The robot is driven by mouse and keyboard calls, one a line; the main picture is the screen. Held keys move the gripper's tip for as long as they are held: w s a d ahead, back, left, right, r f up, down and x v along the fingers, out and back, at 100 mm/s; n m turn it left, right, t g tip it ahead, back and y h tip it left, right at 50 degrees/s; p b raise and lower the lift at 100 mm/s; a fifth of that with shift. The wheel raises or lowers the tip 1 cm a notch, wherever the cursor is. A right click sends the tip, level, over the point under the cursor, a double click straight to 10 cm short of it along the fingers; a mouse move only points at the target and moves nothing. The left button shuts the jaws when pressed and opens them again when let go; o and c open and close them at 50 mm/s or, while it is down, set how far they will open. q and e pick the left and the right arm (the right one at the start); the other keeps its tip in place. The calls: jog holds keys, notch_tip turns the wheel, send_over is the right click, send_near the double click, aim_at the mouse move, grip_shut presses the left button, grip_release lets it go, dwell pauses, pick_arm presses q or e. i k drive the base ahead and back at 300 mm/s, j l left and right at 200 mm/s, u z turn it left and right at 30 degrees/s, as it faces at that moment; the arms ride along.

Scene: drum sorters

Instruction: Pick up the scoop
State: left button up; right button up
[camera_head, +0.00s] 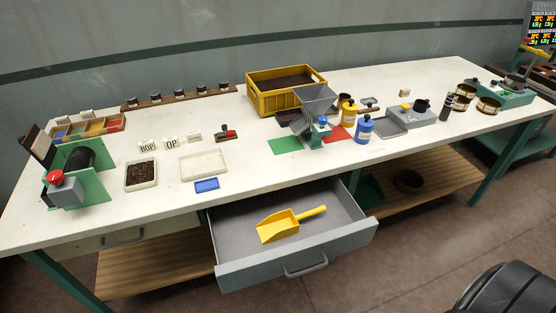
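The yellow scoop (278,228) lies inside the open grey drawer (240,246) below the front of the white table (225,117). Its broad pan points left and its handle points up and to the right. The whole scoop shows, and nothing covers it. Neither of my grippers shows in the head view.
The drawer's front panel with its handle (306,267) sticks out from the table. Above it on the table stand a blue block (206,185), a white tray (203,165), a yellow crate (262,103) and a blue bottle (364,129). A wooden shelf (440,172) lies below right.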

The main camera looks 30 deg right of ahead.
aim_at(280, 225)
jog(key=l+z, duration=0.1)
jog(key=z, duration=0.3)
jog(key=l+z, duration=0.1)
jog(key=z, duration=0.3)
